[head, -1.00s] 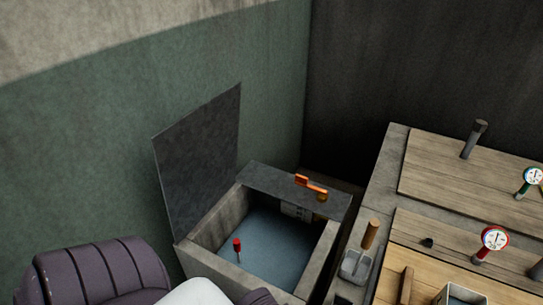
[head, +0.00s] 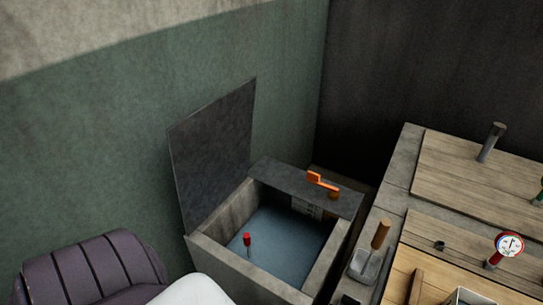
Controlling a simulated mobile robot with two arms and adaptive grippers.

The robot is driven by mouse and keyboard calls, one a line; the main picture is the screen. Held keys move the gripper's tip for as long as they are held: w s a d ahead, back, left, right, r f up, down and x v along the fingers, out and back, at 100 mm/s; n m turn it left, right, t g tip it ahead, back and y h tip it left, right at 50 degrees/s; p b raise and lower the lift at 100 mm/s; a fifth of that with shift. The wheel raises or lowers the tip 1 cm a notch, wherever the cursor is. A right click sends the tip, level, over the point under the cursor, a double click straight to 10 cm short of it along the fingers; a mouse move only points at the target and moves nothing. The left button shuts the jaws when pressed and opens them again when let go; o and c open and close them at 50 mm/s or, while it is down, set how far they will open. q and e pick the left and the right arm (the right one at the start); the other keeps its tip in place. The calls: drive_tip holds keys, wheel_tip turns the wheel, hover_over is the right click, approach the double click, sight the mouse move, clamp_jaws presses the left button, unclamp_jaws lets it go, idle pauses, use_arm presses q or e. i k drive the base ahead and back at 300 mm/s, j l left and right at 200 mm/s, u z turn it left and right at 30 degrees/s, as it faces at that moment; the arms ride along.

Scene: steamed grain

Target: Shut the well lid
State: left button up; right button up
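The well lid (head: 213,150) is a dark grey panel that stands raised, tilted up along the left side of the well. The well (head: 240,266) is a square concrete box with bluish water (head: 287,237) inside. A red-topped rod (head: 247,241) stands in the water near the left front. A dark fixed plate (head: 300,186) covers the back of the well and bears an orange handle (head: 321,181). Part of my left arm shows at the bottom left, in front of the well. Neither gripper is in the view.
A concrete counter (head: 395,195) with wooden covers (head: 475,170) stands to the right of the well. It bears a red gauge (head: 509,245), a grey scoop-like tool (head: 364,266) and a dark pipe (head: 491,142). A green wall (head: 100,160) rises behind the lid.

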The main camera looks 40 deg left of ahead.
sight(209, 148)
drive_tip(key=l+u, duration=0.1)
drive_tip(key=u, duration=0.4)
drive_tip(key=l+u, duration=0.15)
drive_tip(key=u, duration=0.35)
drive_tip(key=k+u, duration=0.1)
drive_tip(key=u, duration=0.4)
